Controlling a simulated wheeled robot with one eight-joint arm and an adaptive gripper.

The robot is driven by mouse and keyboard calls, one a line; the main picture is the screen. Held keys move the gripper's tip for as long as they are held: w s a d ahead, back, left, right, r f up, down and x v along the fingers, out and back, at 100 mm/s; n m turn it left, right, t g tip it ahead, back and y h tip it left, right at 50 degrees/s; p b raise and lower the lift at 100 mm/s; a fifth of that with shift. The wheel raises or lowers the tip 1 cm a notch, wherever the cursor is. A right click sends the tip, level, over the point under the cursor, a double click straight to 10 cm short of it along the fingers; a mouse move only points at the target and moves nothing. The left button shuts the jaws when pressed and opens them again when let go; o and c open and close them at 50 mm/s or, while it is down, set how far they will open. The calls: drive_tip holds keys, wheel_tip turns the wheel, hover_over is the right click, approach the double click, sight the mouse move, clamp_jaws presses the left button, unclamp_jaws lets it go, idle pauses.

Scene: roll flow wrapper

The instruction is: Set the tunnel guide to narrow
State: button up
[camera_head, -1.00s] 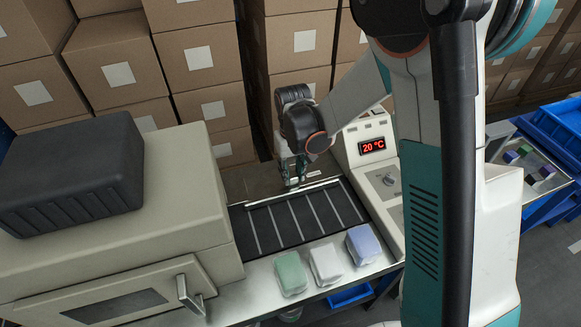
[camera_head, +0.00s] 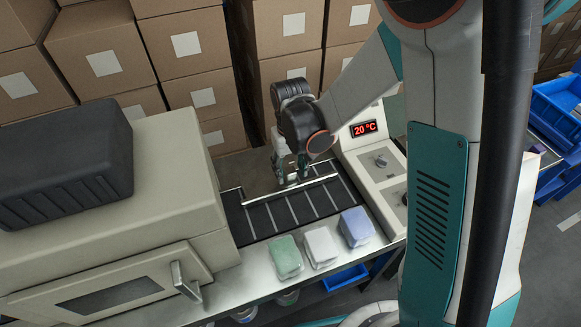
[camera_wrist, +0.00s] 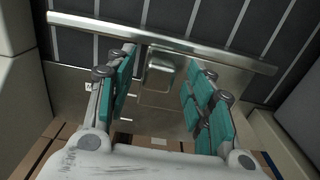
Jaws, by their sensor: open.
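The tunnel guide is a shiny metal rail (camera_wrist: 90,27) lying across the dark slatted conveyor (camera_wrist: 215,22) in the wrist view. A metal block (camera_wrist: 159,73) adjoins the rail and sits over the metal side plate. My gripper (camera_wrist: 160,58) is open, with a teal-padded finger on each side of this block and visible gaps between. In the head view the rail (camera_head: 262,198) runs along the far side of the belt (camera_head: 325,198). My gripper (camera_head: 292,176) points down at it, and my wrist hides the block there.
A beige tunnel housing (camera_head: 150,165) with a black cover stands left. A control panel (camera_head: 380,160) reading 20 °C stands right. Green (camera_head: 286,257), white (camera_head: 321,246) and blue (camera_head: 356,226) packs lie on the near metal ledge. Stacked cartons (camera_head: 285,45) stand close behind.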

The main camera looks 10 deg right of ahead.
drive_tip(key=shift+r, duration=0.15)
wheel_tip(320, 180, up, 12)
idle(0.4)
idle(0.4)
drive_tip(key=s+d+r+m+t, duration=0.1)
drive_tip(key=s+d+r+t, duration=0.2)
drive_tip(key=s, duration=0.5)
drive_tip(key=s+d+r+m+t, duration=0.1)
drive_tip(key=s+d+r+t, duration=0.3)
drive_tip(key=s+d+r, duration=0.2)
drive_tip(key=shift+s+d, duration=0.8)
drive_tip(key=shift+s, duration=0.15)
drive_tip(key=shift+r, duration=0.1)
